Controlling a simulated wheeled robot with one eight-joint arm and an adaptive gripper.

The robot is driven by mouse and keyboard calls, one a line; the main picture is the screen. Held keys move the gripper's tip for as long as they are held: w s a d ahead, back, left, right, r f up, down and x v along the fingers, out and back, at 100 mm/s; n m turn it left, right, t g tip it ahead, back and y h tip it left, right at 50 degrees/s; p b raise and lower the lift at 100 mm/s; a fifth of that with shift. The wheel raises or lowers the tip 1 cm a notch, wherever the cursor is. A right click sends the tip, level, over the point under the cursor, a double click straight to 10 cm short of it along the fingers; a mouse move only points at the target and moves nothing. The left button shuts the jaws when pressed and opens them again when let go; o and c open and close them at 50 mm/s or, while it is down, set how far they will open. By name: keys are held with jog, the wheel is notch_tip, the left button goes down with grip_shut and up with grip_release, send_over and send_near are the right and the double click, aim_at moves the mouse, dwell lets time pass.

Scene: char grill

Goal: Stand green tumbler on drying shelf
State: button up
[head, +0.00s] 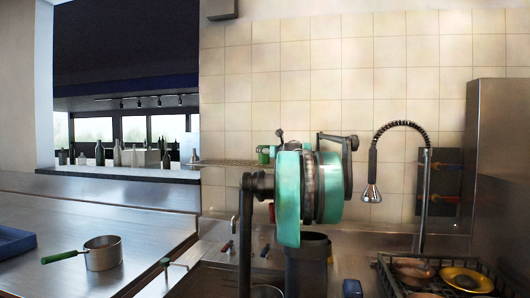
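A small green object (264,155), which looks like the green tumbler, shows at the right end of the visible shelf, just left of my teal arm joint. Only part of it shows. The drying shelf (225,162) is a thin perforated rack on the tiled wall, and my arm covers its right part. My gripper (281,137) is mostly hidden behind my arm; only a small dark piece beside the green object may belong to it. I cannot tell whether its fingers hold the tumbler or whether the tumbler touches the shelf.
A pot with a green handle (103,254) and a blue tray (14,242) sit on the left steel counter. A spring-hose faucet (372,190) hangs right of my arm.

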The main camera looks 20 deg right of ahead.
jog(key=s, duration=0.9)
jog(key=shift+d, duration=0.25)
dwell(1.0)
